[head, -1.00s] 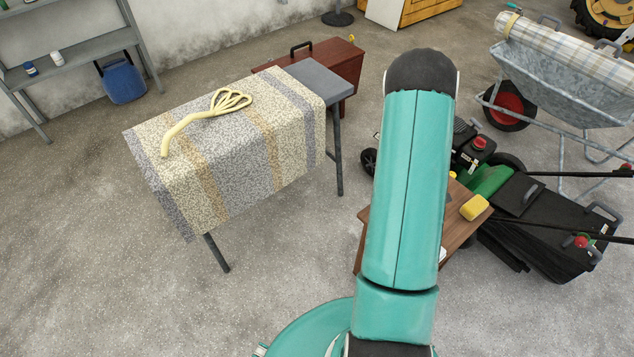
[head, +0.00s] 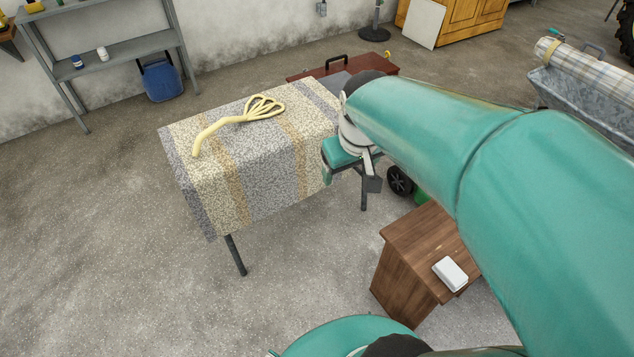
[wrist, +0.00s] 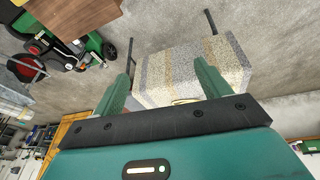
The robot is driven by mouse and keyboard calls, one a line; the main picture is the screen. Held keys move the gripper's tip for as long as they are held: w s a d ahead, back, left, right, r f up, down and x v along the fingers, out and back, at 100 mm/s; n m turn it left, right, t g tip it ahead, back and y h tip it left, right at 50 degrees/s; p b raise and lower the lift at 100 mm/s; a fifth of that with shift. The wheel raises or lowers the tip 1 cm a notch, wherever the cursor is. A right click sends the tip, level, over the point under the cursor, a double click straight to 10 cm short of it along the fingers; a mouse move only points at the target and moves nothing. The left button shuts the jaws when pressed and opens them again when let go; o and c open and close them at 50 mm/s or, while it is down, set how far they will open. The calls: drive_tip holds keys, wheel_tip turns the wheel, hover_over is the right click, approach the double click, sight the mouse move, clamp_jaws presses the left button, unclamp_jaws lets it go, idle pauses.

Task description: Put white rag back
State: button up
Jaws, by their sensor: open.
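A small white block-like item (head: 450,273), which may be the folded white rag, lies on a brown wooden cabinet (head: 405,245) at the lower right of the head view. My gripper (wrist: 163,82) is open and its fingers stand wide apart with nothing between them in the wrist view. Beyond the fingers is the table draped with a speckled, striped cloth (wrist: 190,68). In the head view my arm's end is by the right end of that table, apart from the white item; its fingertips are not clear there.
The draped cloth (head: 265,150) holds a pale yellow looped tool (head: 225,122). A grey shelf (head: 125,50) and blue canister (head: 161,80) stand at the back left. A green mower (wrist: 92,45) is near the cabinet. The left floor is clear.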

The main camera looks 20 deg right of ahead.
drive_tip(key=s+a+r+t, duration=0.1)
drive_tip(key=s+a+r, duration=0.1)
drive_tip(key=s+a, duration=0.1)
drive_tip(key=s+a+r+t+y, duration=0.1)
drive_tip(key=s+a+r, duration=0.1)
drive_tip(key=s+a, duration=0.2)
drive_tip(key=shift+s+a+r, duration=0.25)
drive_tip(key=shift+a+r, duration=0.1)
drive_tip(key=shift+a, duration=0.75)
